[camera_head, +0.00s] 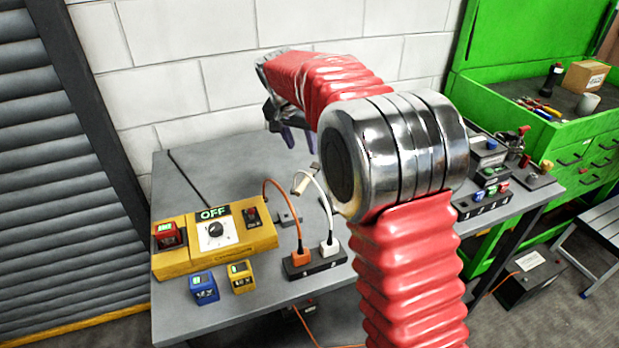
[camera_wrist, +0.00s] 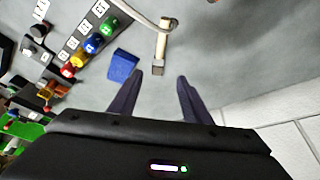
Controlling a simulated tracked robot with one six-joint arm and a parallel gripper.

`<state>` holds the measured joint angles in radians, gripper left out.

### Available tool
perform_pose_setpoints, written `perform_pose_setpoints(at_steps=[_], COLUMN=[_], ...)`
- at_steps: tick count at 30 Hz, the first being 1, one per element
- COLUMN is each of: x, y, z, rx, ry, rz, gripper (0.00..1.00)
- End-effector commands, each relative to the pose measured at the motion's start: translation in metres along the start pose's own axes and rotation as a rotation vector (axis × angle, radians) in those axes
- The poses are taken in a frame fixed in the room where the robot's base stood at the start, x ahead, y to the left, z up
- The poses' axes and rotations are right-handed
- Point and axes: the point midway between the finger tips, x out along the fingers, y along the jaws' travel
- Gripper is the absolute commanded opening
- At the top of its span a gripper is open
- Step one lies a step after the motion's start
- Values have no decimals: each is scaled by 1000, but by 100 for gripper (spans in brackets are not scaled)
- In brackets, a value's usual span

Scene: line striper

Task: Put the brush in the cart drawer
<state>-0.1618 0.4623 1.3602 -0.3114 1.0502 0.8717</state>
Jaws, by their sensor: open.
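My gripper (camera_head: 299,139) hangs above the back of the grey workbench (camera_head: 190,192). In the wrist view its two fingers (camera_wrist: 157,80) are apart with nothing between them. Just beyond the fingertips is a pale, stick-like piece (camera_wrist: 163,42) with a metal end, where a white cable ends; it also shows in the head view (camera_head: 300,184). I cannot pick out a brush for certain. The green cart (camera_head: 510,95) stands at the right, and its drawers (camera_head: 600,160) look shut. My arm hides part of the bench.
A yellow control box (camera_head: 240,247) marked OFF, a blue block (camera_head: 204,288) and a dark socket strip (camera_head: 316,264) with orange and white cables are on the bench. Button boxes (camera_head: 483,203) stand at its right end. A blue object (camera_wrist: 123,66) lies left of the fingers.

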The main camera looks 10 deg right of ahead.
Motion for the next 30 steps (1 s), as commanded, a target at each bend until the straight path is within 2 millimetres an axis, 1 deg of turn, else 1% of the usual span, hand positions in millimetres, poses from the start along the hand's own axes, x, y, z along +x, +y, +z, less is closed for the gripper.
perform_pose_setpoints(at_steps=[7, 11, 14, 24, 27, 30], x=[0, 9, 21, 72, 82, 86], y=[0, 0, 1, 0, 0, 0], z=[0, 1, 1, 1, 1, 1], rx=[-1, -1, -1, -1, -1, -1], ry=[0, -2, -3, -2, -2, -1], rz=[0, 1, 2, 0, 0, -1], gripper=[44, 44, 44, 44, 44, 44])
